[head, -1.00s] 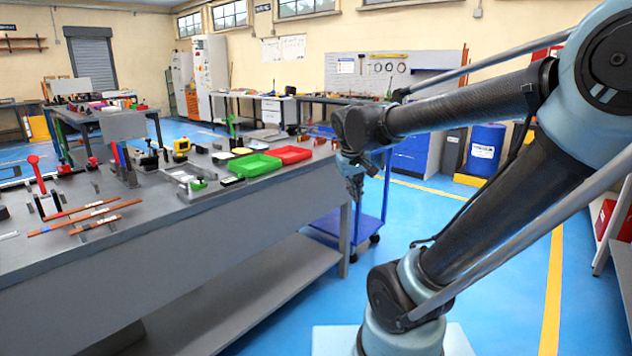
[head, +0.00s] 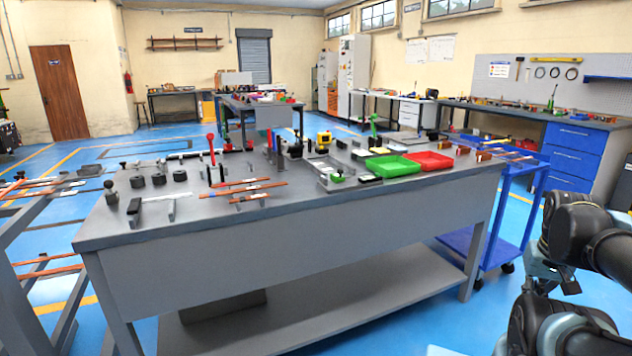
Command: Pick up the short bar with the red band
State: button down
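Several copper-coloured bars lie on small supports on the grey bench, left of its middle in the head view. The shortest of these bars (head: 249,198) lies at the front, nearest the bench edge. A longer bar (head: 262,186) lies behind it. At this distance I cannot make out a red band on any of them. My gripper (head: 550,283) hangs at the right of the view, off the bench's right end and far from the bars. It is small and partly hidden by my arm, so its fingers cannot be read.
The grey bench (head: 300,232) fills the middle. Green (head: 391,166) and red (head: 429,160) trays stand toward its right. A blue trolley (head: 497,237) stands at its right end, near my arm. A rack with bars (head: 30,215) stands at the left. Blue floor lies between bench and arm.

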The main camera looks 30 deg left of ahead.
aim_at(223, 184)
jog(key=z, duration=0.15)
jog(key=k, duration=0.75)
jog(key=u, duration=1.8)
jog(key=i, duration=1)
jog(key=z, duration=0.9)
